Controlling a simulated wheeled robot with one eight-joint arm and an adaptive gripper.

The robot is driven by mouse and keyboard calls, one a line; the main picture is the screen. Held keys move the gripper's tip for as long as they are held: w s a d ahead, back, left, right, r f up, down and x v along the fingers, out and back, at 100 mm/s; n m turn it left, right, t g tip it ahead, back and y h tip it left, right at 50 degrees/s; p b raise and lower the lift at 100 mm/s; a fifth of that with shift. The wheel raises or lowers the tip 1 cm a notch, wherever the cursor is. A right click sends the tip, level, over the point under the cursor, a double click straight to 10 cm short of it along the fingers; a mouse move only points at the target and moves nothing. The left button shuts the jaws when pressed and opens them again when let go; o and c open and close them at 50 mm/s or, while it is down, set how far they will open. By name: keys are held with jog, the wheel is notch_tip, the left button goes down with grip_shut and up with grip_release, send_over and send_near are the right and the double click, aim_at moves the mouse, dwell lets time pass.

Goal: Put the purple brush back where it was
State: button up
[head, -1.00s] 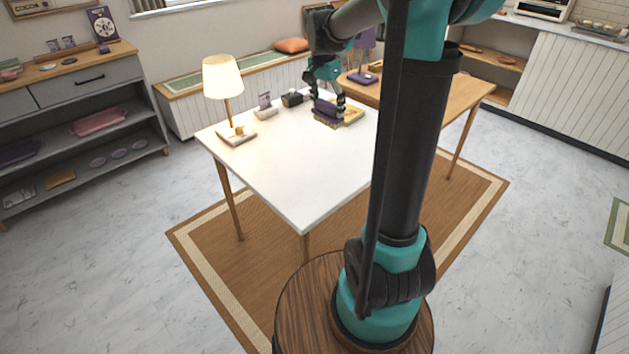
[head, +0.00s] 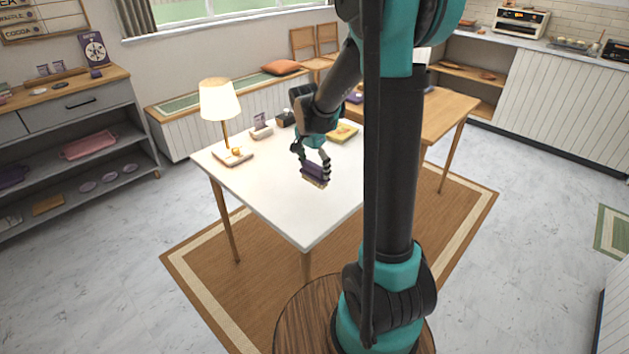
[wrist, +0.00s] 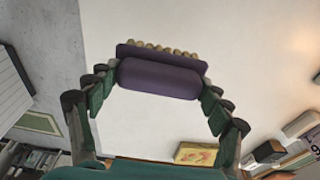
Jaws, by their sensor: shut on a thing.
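The purple brush (head: 314,173) has a purple body and a row of pale bristles. My gripper (head: 313,165) is shut on it and holds it over the white table (head: 285,212), bristles downward in the head view. In the wrist view the brush (wrist: 160,77) lies across between the two fingers of my gripper (wrist: 160,88), with the bristles showing along its far edge. I cannot tell exactly how high above the table it is. A yellow tray-like thing (head: 341,132) sits at the table's back right, and it also shows in the wrist view (wrist: 196,154).
A lamp (head: 220,105) stands on the table's left corner beside a small tray (head: 234,157). A card holder (head: 261,131) and a dark box (head: 285,118) stand along the back edge. The table's front and middle are clear. A wooden table (head: 447,113) stands behind at right.

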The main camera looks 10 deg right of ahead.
aim_at(315, 180)
jog(key=shift+f, duration=2.7)
jog(key=o, duration=1.2)
jog(key=shift+f, duration=0.15)
jog(key=r, duration=0.4)
jog(key=a+r, duration=0.1)
jog(key=r, duration=0.2)
jog(key=s+r, duration=0.1)
jog(key=r, duration=0.3)
jog(key=shift+a+r, duration=0.15)
jog(key=shift+r, duration=0.2)
jog(key=shift+s+r, duration=0.15)
jog(key=s+d+f+n+t, duration=0.1)
jog(key=s+f+n, duration=0.2)
jog(key=s, duration=0.4)
jog(key=s+d+f+n+t+y, duration=0.1)
jog(key=s+d+f+n, duration=0.1)
jog(key=s, duration=0.4)
jog(key=s+d+f+n+t, duration=0.1)
jog(key=s+d+f+n, duration=0.1)
jog(key=s+f+n, duration=0.2)
jog(key=s+n, duration=0.1)
jog(key=s, duration=0.2)
jog(key=shift+s+d+f+n, duration=0.15)
jog(key=shift+s+d+n, duration=0.05)
jog(key=shift+s+n, duration=0.2)
